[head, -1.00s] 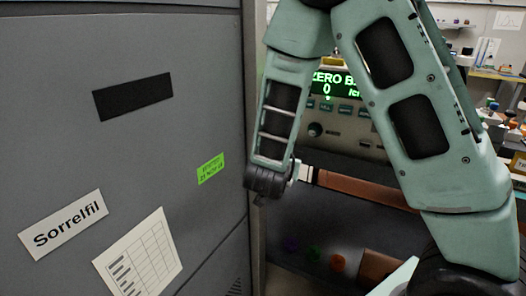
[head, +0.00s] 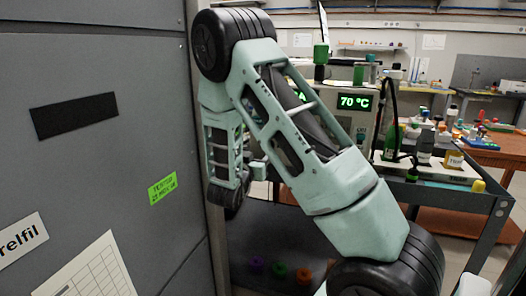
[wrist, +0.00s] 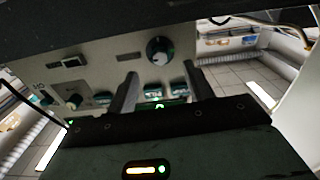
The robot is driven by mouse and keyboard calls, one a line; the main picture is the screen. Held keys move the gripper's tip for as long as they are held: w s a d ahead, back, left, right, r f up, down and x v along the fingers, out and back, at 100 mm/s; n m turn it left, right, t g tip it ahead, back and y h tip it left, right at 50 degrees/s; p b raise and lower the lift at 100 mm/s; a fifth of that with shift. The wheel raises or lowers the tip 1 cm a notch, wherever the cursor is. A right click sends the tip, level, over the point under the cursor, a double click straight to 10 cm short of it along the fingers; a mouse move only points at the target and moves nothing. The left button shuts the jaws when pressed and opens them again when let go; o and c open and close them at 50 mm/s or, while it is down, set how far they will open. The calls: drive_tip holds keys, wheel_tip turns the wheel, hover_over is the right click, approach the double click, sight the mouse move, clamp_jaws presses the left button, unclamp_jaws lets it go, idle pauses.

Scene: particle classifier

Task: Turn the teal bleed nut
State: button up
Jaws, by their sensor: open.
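My gripper (wrist: 163,82) shows in the wrist view with its two grey fingers apart and nothing between them. Beyond the fingers is a beige instrument panel (wrist: 118,62) with a dark round knob (wrist: 160,50) and several teal-lit buttons. I cannot pick out the teal bleed nut with certainty in either view. In the head view my arm crosses the middle and covers part of the instruments. The gripper's fingers cannot be made out there.
A grey cabinet (head: 95,165) stands close on the left. Purple (head: 256,264), green (head: 280,270) and orange (head: 304,275) round pieces lie low behind my arm. An instrument with a 70 °C display (head: 354,102) and a cart with bottles (head: 425,160) stand behind on the right.

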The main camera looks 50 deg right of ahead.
sight(264, 150)
drive_tip(key=x, duration=0.6)
drive_tip(key=shift+w+d, duration=0.1)
drive_tip(key=shift+d, duration=0.25)
drive_tip(key=c, duration=1)
